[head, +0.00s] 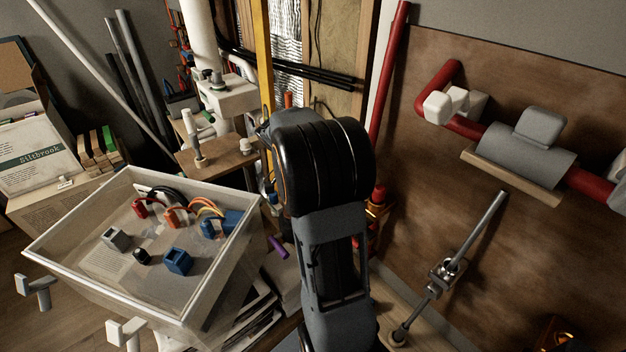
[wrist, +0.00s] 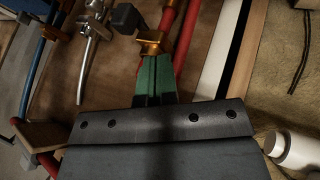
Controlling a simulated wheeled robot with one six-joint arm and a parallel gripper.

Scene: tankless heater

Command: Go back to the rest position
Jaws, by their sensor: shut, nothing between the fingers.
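My gripper (wrist: 154,64) shows at the middle of the wrist view. Its two green fingers lie side by side, shut, with nothing between them. Just past the fingertips is a brass fitting (wrist: 152,42) on a red pipe (wrist: 184,32); I cannot tell if the tips touch it. In the head view my black arm rises in the middle and hides my gripper. A brass-and-red fitting (head: 376,200) shows just right of the arm there.
A clear bin (head: 92,278) with connectors stands at left, near a Siltbrook box (head: 38,158). Red pipe (head: 460,125) and a grey cylinder (head: 525,150) run along the brown board (head: 560,240). A metal rod (head: 478,232) stands slanted at right. White pipes (head: 202,45) stand behind.

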